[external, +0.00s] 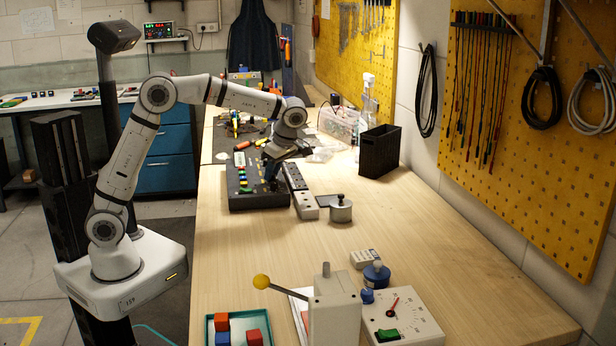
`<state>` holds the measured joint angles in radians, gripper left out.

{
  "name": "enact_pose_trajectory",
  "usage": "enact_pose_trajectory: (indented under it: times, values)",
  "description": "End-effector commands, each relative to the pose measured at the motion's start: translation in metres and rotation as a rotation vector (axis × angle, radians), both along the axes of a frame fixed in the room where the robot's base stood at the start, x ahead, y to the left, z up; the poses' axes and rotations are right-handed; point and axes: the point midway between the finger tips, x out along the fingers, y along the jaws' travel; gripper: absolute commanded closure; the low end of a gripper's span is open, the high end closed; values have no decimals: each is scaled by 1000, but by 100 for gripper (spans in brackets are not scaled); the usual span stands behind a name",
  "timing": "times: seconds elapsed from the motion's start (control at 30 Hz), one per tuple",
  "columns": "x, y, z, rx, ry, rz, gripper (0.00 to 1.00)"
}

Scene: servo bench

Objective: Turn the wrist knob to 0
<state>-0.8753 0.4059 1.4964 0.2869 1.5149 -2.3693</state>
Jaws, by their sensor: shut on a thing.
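A dark control box (258,201) with rows of small coloured knobs or buttons lies on the wooden bench, left of centre. My gripper (271,182) points down at the right part of its top face. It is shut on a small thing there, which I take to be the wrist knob. The fingers hide that knob, so its pointer, its scale and the setting it stands at cannot be read.
A grey metal strip with holes (299,190) lies close to the right of the box, beside a round metal pot (341,211). A black bin (380,152) stands further right. A yellow-knobbed lever press (334,310) and a dial box (402,318) stand in front. Mid-bench is clear.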

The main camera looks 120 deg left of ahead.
Motion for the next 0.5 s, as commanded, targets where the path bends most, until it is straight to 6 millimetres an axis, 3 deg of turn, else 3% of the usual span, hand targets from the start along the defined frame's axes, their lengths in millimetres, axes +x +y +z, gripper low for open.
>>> enact_pose_trajectory:
  times: [0.5]
  values:
    - [0, 1, -1, -1, -1, 89, 99]
